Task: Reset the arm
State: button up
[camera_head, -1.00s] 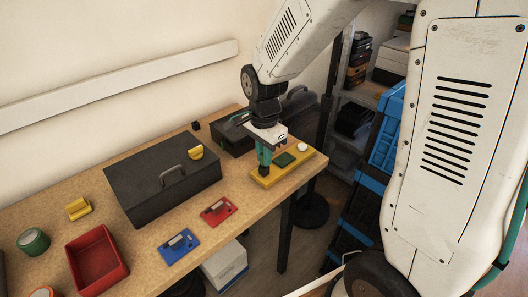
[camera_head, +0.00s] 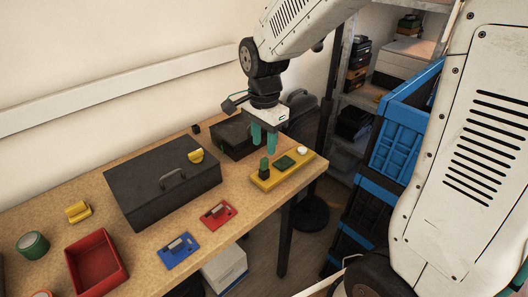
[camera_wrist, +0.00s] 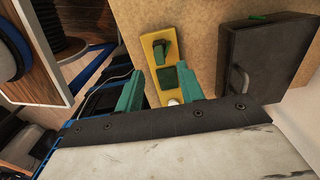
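My gripper (camera_head: 264,138) is above the back right part of the workbench, its two teal fingers apart with nothing between them. In the wrist view my gripper (camera_wrist: 163,92) also shows both fingers spread wide. Below it lies a yellow board (camera_head: 298,168) carrying a small upright green block (camera_head: 264,168), a flat dark green square (camera_head: 285,162) and a white round piece (camera_head: 302,150). The yellow board (camera_wrist: 148,48) also shows in the wrist view, between and beyond the fingers. My fingers are clear of it.
A dark toolbox (camera_head: 150,190) stands left of the board, with a smaller dark case (camera_head: 232,138) behind. Red (camera_head: 217,214) and blue (camera_head: 178,250) modules, a red bin (camera_head: 96,262) and green tape (camera_head: 33,244) lie on the bench. Shelving (camera_head: 375,85) and blue crates (camera_head: 405,130) stand right.

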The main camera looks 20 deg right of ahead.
jog(key=shift+r, duration=0.7)
jog(key=shift+s+n, duration=0.2)
jog(key=shift+n, duration=0.5)
jog(key=s+d+r+n, duration=0.1)
jog(key=s+r+n, duration=0.1)
jog(key=s+n, duration=0.2)
jog(key=s+d+r+n+t, duration=0.1)
jog(key=s+r+n, duration=0.2)
jog(key=s, duration=0.7)
jog(key=s+d+r+n, duration=0.1)
jog(key=s+r+n, duration=0.2)
jog(key=s+n, duration=0.3)
jog(key=shift+s, duration=0.8)
